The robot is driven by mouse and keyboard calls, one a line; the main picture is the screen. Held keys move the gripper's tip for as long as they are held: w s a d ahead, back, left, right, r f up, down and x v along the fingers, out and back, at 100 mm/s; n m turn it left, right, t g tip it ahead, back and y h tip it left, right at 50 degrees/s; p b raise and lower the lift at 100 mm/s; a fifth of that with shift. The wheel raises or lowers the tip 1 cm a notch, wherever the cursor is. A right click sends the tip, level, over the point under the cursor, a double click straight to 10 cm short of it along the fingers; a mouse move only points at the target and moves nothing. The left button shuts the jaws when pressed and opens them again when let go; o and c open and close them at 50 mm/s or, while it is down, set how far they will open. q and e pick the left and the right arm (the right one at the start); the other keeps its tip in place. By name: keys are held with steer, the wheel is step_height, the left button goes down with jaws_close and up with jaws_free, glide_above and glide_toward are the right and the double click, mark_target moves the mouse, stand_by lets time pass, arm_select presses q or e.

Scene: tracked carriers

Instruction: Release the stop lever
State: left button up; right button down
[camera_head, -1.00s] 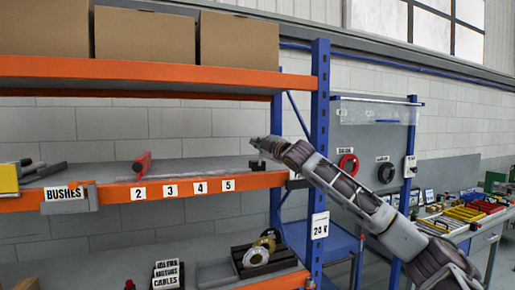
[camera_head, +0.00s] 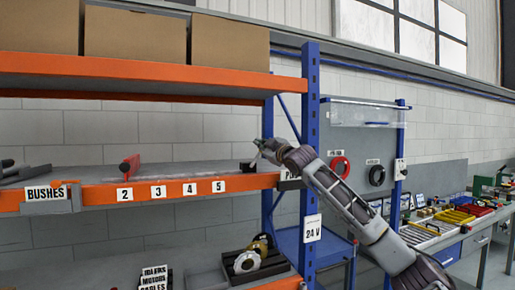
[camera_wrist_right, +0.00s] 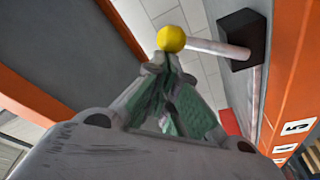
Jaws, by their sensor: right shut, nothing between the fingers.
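The stop lever shows in the right wrist view as a pale rod (camera_wrist_right: 218,46) with a yellow ball knob (camera_wrist_right: 171,38). The rod comes out of a black block (camera_wrist_right: 242,38) beside the orange shelf beam. My right gripper (camera_wrist_right: 168,60) is shut, with its fingertips right at the near side of the knob; I cannot tell whether they touch. In the head view my right gripper (camera_head: 264,147) is at the right end of the middle shelf, above the small black block (camera_head: 248,166). The knob is not clear there. My left gripper is not in view.
A red part (camera_head: 129,168) stands on the middle shelf near label 2. The orange beam (camera_head: 160,189) carries labels 2 to 5. A blue post (camera_head: 310,150) is close to my right arm. Cardboard boxes (camera_head: 137,33) stand above; a motor-like part (camera_head: 248,259) lies below.

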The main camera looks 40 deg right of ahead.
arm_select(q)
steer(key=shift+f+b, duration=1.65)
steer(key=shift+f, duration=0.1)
arm_select(e)
steer(key=shift+s+d+f+m+h, duration=0.15)
steer(key=shift+d+f+m+h, duration=0.3)
steer(key=shift+m, duration=0.45)
steer(key=shift+s+d+f+m+h, duration=0.1)
steer(key=shift+d+f+m+h, duration=0.1)
steer(key=shift+d+m, duration=0.55)
steer(key=shift+s+d+f+m+h, duration=0.15)
steer(key=shift+d+f+m+h, duration=0.2)
steer(key=shift+m, duration=0.7)
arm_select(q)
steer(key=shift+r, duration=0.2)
arm_select(e)
steer(key=shift+r, duration=0.15)
